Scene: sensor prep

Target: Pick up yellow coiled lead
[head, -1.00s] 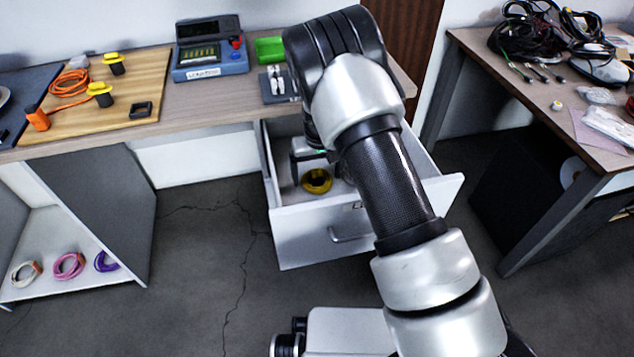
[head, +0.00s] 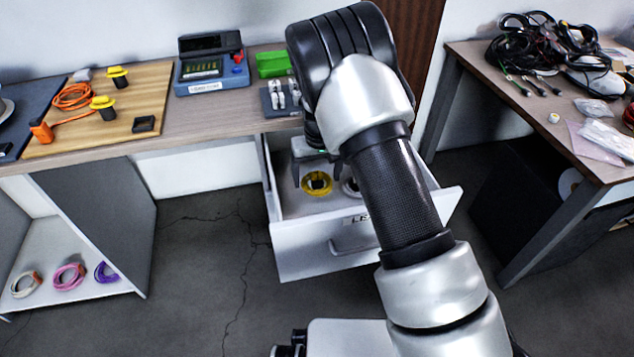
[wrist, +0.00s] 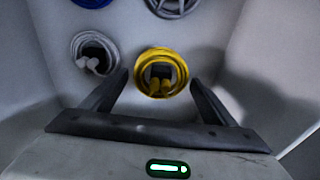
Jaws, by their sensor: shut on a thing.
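In the head view the yellow lead (head: 318,190) shows inside the open drawer space, just below my gripper (head: 312,172). My arm hides part of the gripper and the right side of the drawer there. The gap between the lead and the drawer floor is hard to judge.
The open white drawer (head: 300,240) surrounds my gripper with its walls. Other leads lie in it: a white-grey one (wrist: 77,45), a blue one (wrist: 90,3) and a grey one (wrist: 172,8). The tabletop (head: 215,115) is above and behind.

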